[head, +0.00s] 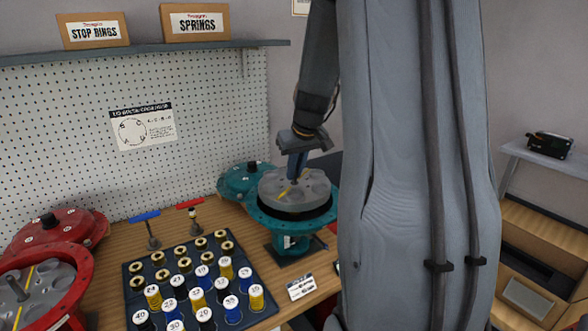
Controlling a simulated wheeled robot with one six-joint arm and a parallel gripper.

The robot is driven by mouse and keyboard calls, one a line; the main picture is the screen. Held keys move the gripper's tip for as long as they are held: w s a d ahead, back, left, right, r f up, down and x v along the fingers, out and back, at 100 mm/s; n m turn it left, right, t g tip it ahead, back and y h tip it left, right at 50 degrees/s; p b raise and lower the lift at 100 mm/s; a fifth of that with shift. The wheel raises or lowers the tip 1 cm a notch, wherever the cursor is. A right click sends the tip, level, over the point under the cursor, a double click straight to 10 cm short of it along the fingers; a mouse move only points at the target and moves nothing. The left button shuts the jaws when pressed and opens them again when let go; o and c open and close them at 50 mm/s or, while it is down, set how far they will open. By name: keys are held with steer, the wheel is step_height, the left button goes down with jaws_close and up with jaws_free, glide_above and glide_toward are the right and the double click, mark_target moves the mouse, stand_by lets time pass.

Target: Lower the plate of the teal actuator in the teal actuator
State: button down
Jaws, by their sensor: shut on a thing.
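The teal actuator (289,226) stands on the wooden bench at the centre, with its open round body facing up. Its grey plate (315,188), with round recesses and a yellow mark, sits at the top of the body, above a dark band. I cannot tell whether the plate rests on anything inside. My gripper (297,172) points down at the plate's middle and is shut on its central stem, though the fingertips are small and partly hidden. The teal cover (243,182) lies behind and to the left of the body.
A dark tray (133,268) of numbered spools stands front left of the actuator. A red actuator (68,300) and red cover (58,228) are at far left. Blue (146,217) and red (190,204) T-handled tools stand behind the tray. A label card (301,287) lies in front. My arm blocks the right.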

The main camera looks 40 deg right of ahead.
mark_target(295, 183)
steer(key=shift+f+b, duration=1.5)
steer(key=shift+f, duration=0.55)
steer(key=shift+f+b, duration=1.25)
steer(key=shift+f, duration=0.4)
steer(key=c, duration=1.7)
jaws_free()
steer(key=shift+s, duration=0.1)
steer(key=shift+c, duration=0.2)
steer(key=shift+b+v, duration=0.8)
steer(key=shift+v, duration=3.15)
